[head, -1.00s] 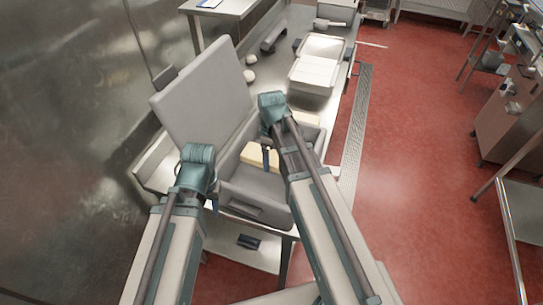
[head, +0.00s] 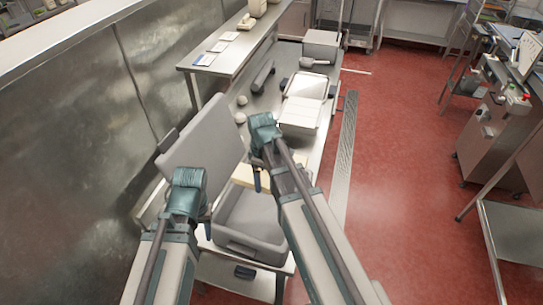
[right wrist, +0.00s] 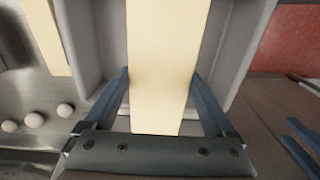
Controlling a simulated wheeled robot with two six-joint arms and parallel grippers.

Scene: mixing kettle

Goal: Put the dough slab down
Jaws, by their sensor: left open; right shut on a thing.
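The pale yellow dough slab (head: 243,174) is in my right gripper (head: 257,181), at the far rim of the grey bin (head: 250,225). In the right wrist view the long slab (right wrist: 165,60) lies between the two fingers of my right gripper (right wrist: 160,88), with grey walls on both sides beneath it. The bin's lid (head: 203,135) stands open behind it, and the visible part of the bin's inside looks empty. My left gripper (head: 207,218) is open at the bin's left side, partly hidden by its own wrist.
A white tray (head: 302,105) stands farther along the steel table, with white balls (head: 240,118) to its left. A dark long object (head: 263,76) lies beyond. A steel wall (head: 75,140) borders the left; red floor (head: 390,160) is open on the right.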

